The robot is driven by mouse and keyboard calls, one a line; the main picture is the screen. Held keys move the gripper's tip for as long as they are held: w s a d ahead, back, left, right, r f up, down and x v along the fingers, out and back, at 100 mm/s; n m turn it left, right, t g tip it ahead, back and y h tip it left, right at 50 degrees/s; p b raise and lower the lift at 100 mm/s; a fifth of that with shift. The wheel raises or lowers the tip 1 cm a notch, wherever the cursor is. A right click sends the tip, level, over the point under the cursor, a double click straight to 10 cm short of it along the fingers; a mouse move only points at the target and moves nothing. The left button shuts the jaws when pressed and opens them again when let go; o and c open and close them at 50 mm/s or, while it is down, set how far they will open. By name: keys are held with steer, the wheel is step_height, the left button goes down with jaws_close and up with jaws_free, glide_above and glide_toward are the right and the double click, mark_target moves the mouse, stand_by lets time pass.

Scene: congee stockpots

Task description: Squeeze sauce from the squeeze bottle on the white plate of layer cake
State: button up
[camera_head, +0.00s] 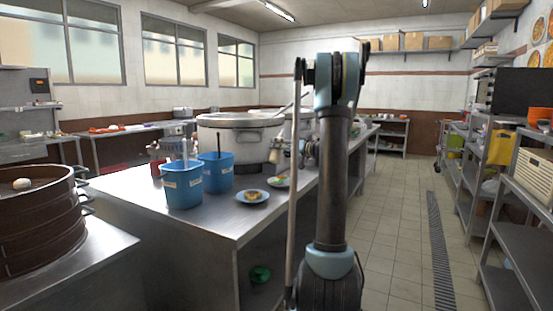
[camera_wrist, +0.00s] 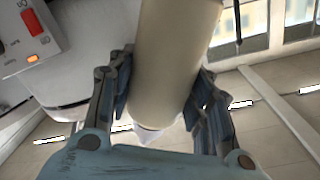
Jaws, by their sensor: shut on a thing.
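My gripper (camera_wrist: 163,90) is shut on a cream squeeze bottle (camera_wrist: 178,45), with one finger on each side of its body. The bottle's pale tapered end (camera_wrist: 148,136) points to the bottom of the wrist view, partly behind the gripper's base. A pale plate with food (camera_head: 279,182) lies on the table just left of my arm. It is too small to tell whether its food is layer cake.
A steamer (camera_head: 38,225) is at far left. The tiled aisle (camera_head: 400,235) at right is clear.

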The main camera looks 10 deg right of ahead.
steer(key=r+n, duration=0.2)
steer(key=w+d+r+n, duration=0.1)
steer(key=r+n, duration=0.1)
steer(key=r, duration=0.1)
steer(key=w+r+n, duration=0.1)
steer(key=r+n, duration=0.1)
steer(key=shift+d+r, duration=0.3)
steer(key=shift+r, duration=0.1)
